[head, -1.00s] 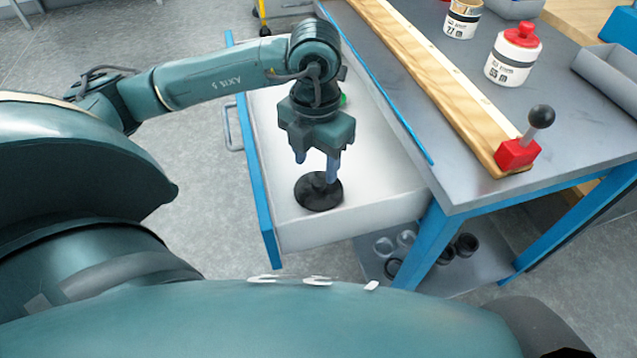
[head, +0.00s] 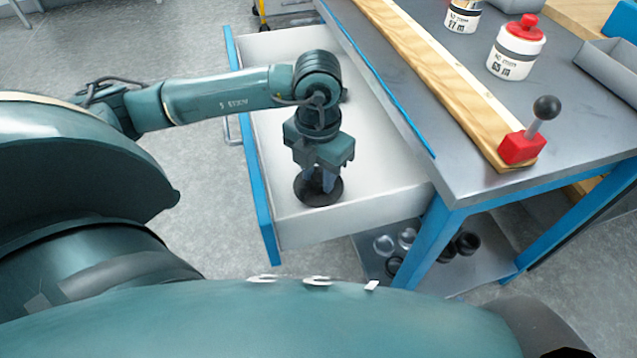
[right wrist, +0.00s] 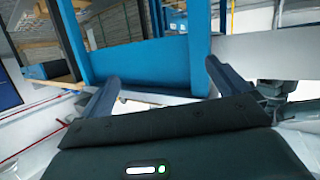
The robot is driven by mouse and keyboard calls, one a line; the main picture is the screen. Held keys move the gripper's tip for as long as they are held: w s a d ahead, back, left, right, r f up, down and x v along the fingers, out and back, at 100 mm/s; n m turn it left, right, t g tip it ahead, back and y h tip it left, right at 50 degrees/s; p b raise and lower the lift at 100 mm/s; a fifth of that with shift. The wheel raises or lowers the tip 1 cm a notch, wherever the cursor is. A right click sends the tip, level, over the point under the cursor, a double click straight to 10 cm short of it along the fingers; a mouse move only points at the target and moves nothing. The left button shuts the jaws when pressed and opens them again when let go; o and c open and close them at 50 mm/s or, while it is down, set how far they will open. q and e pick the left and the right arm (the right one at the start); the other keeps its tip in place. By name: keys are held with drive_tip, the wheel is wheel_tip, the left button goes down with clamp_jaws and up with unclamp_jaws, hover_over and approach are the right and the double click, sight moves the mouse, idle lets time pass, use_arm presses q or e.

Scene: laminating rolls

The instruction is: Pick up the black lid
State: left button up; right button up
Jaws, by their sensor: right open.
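The black lid (head: 326,197) is a dark round disc on the white floor of the open drawer (head: 385,165), close to its near wall. My left gripper (head: 318,187) points down over the lid from above. Its fingers have come together at the lid's middle, where they seem to grip a raised knob that they mostly hide. The lid looks flat on the drawer floor. My right gripper (right wrist: 163,88) is open and empty in the right wrist view, with a blue bench frame beyond its fingers.
The grey workbench (head: 465,150) stands right of the drawer, with a wooden rail, a red-based lever (head: 521,147) and a white bottle with a red cap (head: 515,48) on top. Dark and clear round pieces (head: 467,244) lie on the lower shelf.

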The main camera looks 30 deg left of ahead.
use_arm(q)
drive_tip(key=c, duration=0.6)
drive_tip(key=shift+r, duration=0.1)
drive_tip(key=shift+c, duration=0.2)
